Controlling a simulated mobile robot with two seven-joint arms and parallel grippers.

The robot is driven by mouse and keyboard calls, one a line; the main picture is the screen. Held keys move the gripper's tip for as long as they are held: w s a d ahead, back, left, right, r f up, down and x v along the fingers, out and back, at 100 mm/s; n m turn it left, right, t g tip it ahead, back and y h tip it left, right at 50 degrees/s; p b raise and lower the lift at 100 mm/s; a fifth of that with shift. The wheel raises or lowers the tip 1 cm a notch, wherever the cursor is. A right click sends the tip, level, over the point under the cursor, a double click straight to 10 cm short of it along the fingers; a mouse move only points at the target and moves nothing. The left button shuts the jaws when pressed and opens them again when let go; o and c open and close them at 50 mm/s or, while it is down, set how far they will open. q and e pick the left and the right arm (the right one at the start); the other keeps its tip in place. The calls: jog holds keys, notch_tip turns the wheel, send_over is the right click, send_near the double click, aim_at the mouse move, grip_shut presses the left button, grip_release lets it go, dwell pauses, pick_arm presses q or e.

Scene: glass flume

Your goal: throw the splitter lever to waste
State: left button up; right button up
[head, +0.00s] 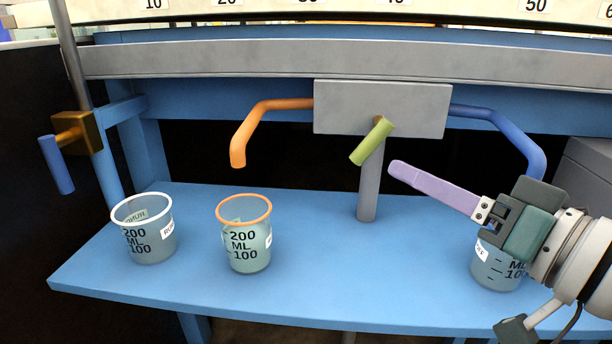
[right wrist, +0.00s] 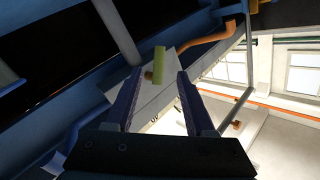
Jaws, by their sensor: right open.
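The splitter lever is a short olive-green handle (head: 372,142) on the front of the grey splitter box (head: 420,108). It slants, its lower end down and to the left. In the right wrist view the lever (right wrist: 159,60) shows just beyond and between my fingertips. My right gripper (head: 394,168) is open, its purple fingers pointing left towards the lever. In the right wrist view the gripper (right wrist: 158,82) holds nothing, and I see no contact with the lever. An orange spout (head: 258,115) leaves the box to the left, a blue spout (head: 515,128) to the right. My left gripper is out of view.
On the blue shelf (head: 310,300) stand a white-rimmed beaker (head: 150,248), an orange-rimmed beaker (head: 248,260) and a third beaker (head: 490,270), partly hidden by my right gripper. A blue handle (head: 57,165) on a brown block is at far left. A grey post (head: 368,190) stands below the box.

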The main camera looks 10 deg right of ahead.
aim_at(368, 155)
jog(key=b+x, duration=0.1)
jog(key=x, duration=0.3)
jog(key=b+x, duration=0.2)
jog(key=x, duration=0.2)
jog(key=shift+w+a+f, duration=0.2)
jog(key=shift+w, duration=0.15)
jog(key=shift+w+a+r+b, duration=0.1)
jog(key=shift+w+a+b, duration=0.15)
jog(key=shift+w, duration=0.25)
jog(key=shift+c, duration=1.3)
grip_shut()
